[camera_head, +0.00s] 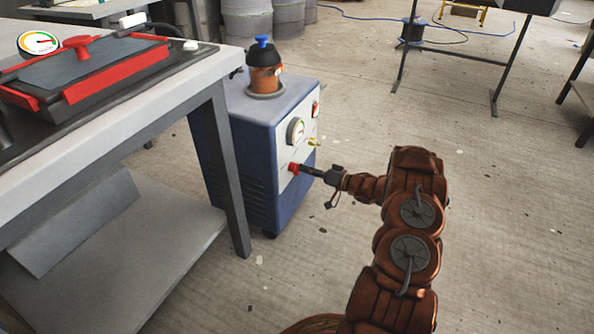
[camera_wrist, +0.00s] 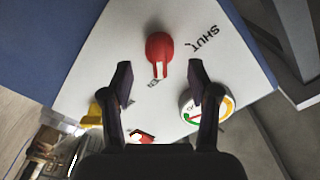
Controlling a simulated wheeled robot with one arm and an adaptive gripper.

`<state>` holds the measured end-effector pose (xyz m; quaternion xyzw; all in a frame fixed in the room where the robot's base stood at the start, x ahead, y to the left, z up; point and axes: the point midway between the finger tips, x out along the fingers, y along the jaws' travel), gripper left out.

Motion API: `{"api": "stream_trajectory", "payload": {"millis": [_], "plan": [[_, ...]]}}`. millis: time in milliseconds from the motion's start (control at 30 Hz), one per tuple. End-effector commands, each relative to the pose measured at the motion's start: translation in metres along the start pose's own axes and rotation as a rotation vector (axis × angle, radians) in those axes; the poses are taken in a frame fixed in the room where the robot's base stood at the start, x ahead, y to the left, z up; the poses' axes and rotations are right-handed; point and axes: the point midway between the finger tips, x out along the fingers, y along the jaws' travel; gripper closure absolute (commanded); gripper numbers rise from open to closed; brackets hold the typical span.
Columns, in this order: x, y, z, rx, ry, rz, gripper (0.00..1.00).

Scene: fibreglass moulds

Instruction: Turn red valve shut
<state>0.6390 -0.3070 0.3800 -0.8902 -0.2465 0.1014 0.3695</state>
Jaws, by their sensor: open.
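The red valve (camera_wrist: 159,46) sits on the white front panel (camera_wrist: 105,52) of a blue machine (camera_head: 240,150). Its narrow lever end points down in the wrist view, toward a small label too small to read. The word SHUT is printed up and right of it. In the head view the valve (camera_head: 293,168) is low on the panel. In the head view my gripper (camera_head: 306,172) is right at the valve; contact cannot be told.
A gauge (camera_wrist: 206,106) and a yellow fitting (camera_wrist: 93,112) sit on the same panel. An orange pot (camera_head: 265,78) with a blue knob stands on the machine. A workbench (camera_head: 180,85) with a red-clamped mould stands left. The floor to the right is mostly clear.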

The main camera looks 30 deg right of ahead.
Motion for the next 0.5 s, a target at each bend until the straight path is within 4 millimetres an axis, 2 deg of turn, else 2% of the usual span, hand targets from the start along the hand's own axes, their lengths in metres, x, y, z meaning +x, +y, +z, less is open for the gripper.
{"api": "stream_trajectory", "payload": {"millis": [33,200,500], "plan": [[0.009,0.001,0.003,-0.001,-0.002,-0.002,0.40],[0.029,0.001,0.002,-0.001,-0.002,-0.002,0.40],[0.040,-0.001,0.002,0.000,-0.003,-0.001,0.40]]}}
